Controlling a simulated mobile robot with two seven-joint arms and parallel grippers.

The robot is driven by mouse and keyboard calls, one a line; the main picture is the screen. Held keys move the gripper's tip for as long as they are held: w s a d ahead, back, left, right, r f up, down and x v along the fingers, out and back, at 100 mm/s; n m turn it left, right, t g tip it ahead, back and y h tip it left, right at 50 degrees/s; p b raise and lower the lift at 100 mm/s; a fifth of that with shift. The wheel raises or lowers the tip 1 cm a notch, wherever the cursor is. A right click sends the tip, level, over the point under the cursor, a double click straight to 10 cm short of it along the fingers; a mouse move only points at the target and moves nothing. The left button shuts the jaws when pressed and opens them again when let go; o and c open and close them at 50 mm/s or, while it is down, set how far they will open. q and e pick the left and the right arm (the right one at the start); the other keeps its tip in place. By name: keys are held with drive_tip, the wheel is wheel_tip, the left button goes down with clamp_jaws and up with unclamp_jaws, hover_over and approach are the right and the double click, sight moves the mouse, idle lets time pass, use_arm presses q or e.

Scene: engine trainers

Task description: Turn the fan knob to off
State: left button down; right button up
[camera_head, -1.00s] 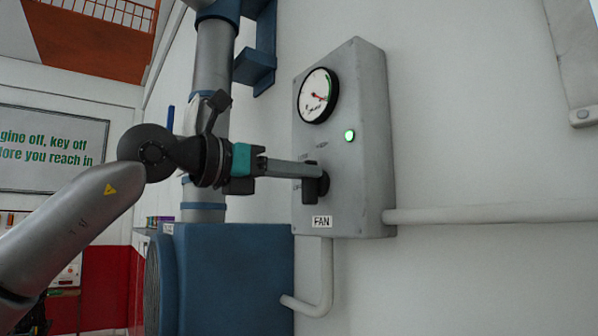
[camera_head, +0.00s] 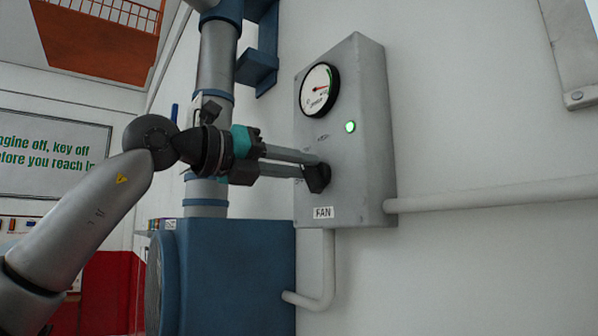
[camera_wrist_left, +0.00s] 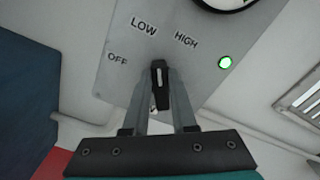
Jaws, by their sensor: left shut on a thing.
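The fan knob (camera_head: 316,178) is a black knob low on the grey control box (camera_head: 368,130), above the FAN label (camera_head: 323,212). My left gripper (camera_head: 312,167) has its two fingers around the knob, shut on it. In the left wrist view the knob (camera_wrist_left: 159,84) sits between the fingertips, and its white mark is partly visible. The labels OFF (camera_wrist_left: 117,57), LOW (camera_wrist_left: 144,25) and HIGH (camera_wrist_left: 186,39) show around it. The knob's pointing end lies below LOW; I cannot tell its exact setting. My right gripper is not in view.
A round gauge (camera_head: 319,90) and a lit green lamp (camera_head: 350,127) are on the box above the knob. A grey conduit (camera_head: 490,193) leaves the box to the right. A blue fan housing (camera_head: 240,265) and vertical duct (camera_head: 215,70) stand left of the box.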

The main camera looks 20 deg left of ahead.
use_arm(q)
drive_tip(key=n+b, duration=0.1)
drive_tip(key=n, duration=0.2)
drive_tip(key=n+b, duration=0.1)
drive_tip(key=n, duration=0.3)
drive_tip(key=f+n+b, duration=0.1)
drive_tip(key=n, duration=0.3)
drive_tip(key=shift+w+a+f+b, duration=0.1)
drive_tip(key=shift+w+a+b, duration=0.1)
drive_tip(key=shift+a+b, duration=0.1)
drive_tip(key=shift+n, duration=0.4)
drive_tip(key=c, duration=0.7)
unclamp_jaws()
drive_tip(key=b+v, duration=0.3)
drive_tip(key=v, duration=1.2)
drive_tip(key=shift+a, duration=0.1)
